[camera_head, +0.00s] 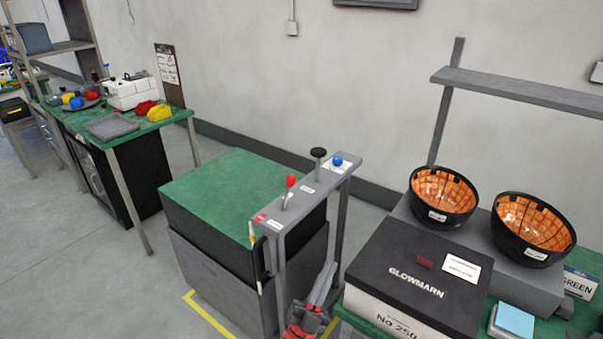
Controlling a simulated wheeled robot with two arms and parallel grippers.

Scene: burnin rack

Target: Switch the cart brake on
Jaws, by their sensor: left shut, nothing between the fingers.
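A green-topped dark cart or cabinet (235,195) stands on the floor in the middle. A grey control bar (318,190) runs along its right side on posts. On the bar are a red-knobbed lever (290,182), a black round knob (318,153) and a blue knob (337,160), with small labels too small to read. I cannot tell which control is the brake. My left gripper (326,274), grey with red parts, is at the bottom centre, below and apart from the bar. It is shut and empty. My right gripper is not in view.
A bench at the right holds a black-lidded Glowmarn box (405,275) and two black bowls with orange insides (443,191) (533,222). A green workbench (180,114) with coloured items stands at the left. Yellow floor tape (208,318) edges the cart. Floor between is clear.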

